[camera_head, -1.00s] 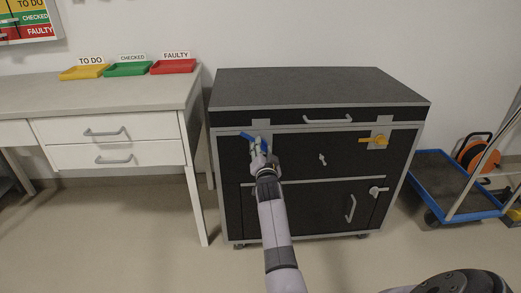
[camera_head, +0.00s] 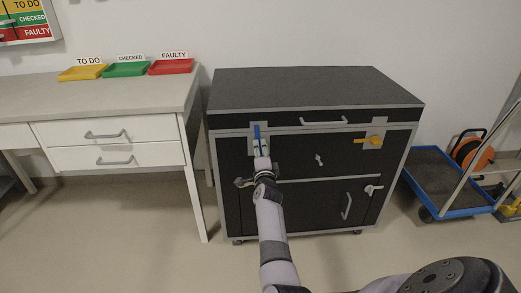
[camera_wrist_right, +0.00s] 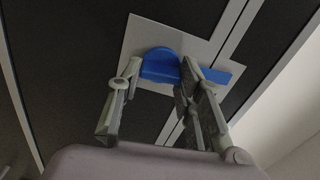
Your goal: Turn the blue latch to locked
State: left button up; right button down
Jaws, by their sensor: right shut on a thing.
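The blue latch (camera_head: 257,131) is on the upper left of the black cabinet's front (camera_head: 300,213). Its visible arm points upright in the head view. My right gripper (camera_head: 261,153) is at the latch, with its fingers shut on it. In the right wrist view, the latch's rounded blue end (camera_wrist_right: 160,65) sits between the two fingers (camera_wrist_right: 158,82). A flat blue part (camera_wrist_right: 216,75) shows beyond the right finger. The gripper hides the lower part of the latch in the head view. My left gripper is not in view.
A yellow latch (camera_head: 370,140) is at the cabinet's upper right, with a pale latch (camera_head: 373,188) below it. A white bench (camera_head: 110,101) with trays stands at left. A blue-edged trolley (camera_head: 440,184) stands at right. Floor is open before the cabinet.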

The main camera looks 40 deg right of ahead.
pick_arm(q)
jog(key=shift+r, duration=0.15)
pick_arm(e)
jog(key=shift+m, duration=0.7)
jog(key=c, duration=1.1)
grip_release()
